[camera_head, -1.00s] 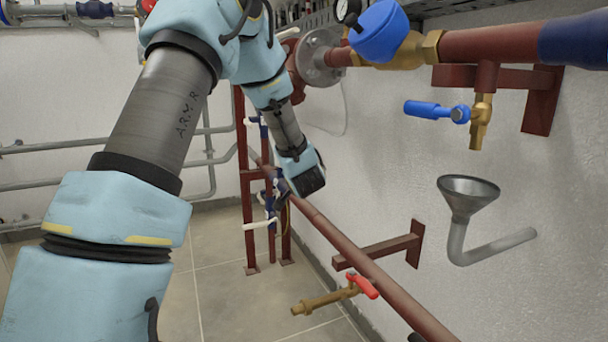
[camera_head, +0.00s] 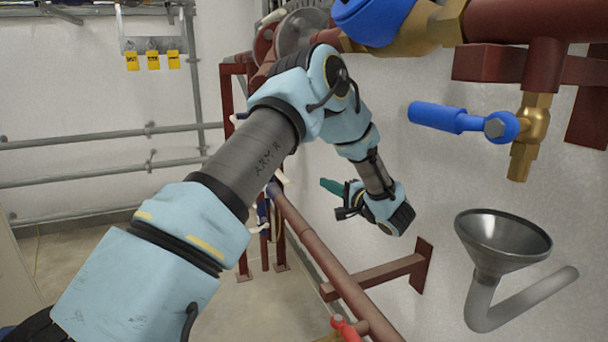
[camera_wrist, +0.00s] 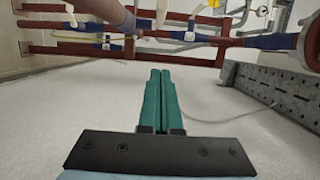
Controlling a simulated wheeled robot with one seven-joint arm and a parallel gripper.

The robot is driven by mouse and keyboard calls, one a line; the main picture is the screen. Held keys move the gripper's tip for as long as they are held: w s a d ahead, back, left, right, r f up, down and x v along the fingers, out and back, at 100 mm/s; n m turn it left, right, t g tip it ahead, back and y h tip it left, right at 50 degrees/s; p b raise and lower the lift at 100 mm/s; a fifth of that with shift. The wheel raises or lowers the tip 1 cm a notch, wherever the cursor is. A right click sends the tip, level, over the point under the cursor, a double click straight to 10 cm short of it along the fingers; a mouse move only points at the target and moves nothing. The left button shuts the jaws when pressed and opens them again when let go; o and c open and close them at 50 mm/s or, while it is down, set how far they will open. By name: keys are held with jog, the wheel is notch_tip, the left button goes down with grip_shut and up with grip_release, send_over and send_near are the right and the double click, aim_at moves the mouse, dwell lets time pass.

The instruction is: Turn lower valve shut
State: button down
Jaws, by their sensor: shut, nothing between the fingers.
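My gripper (camera_head: 332,187) has green fingers, shut with nothing between them. In the head view it points left, in front of the white wall and above the lower red pipe (camera_head: 310,240). In the wrist view the closed fingers (camera_wrist: 161,75) point toward red pipes with blue sections, clear of them. A red-handled valve (camera_head: 345,328) on the lower pipe is cut by the bottom edge of the head view. A blue-handled valve (camera_head: 455,118) hangs from the upper pipe. Far white-handled valves are small and partly hidden; which valve is the lower one cannot be told.
A metal funnel (camera_head: 503,242) with a bent drain pipe stands at right. A red wall bracket (camera_head: 380,273) holds the lower pipe. A grey perforated tray (camera_wrist: 262,85) runs along the wrist view's right. Grey rails (camera_head: 110,140) line the back wall; floor at centre left is open.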

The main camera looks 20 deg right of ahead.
jog(key=w+a+b, duration=0.2)
jog(key=w+a, duration=0.5)
jog(key=w, duration=0.1)
jog(key=shift+w+a, duration=0.25)
jog(key=shift+w, duration=0.15)
jog(key=shift+s+a+r+m+h+p, duration=0.1)
jog(key=shift+s+a+m+h+p, duration=0.1)
jog(key=shift+a+m+h+p, duration=0.35)
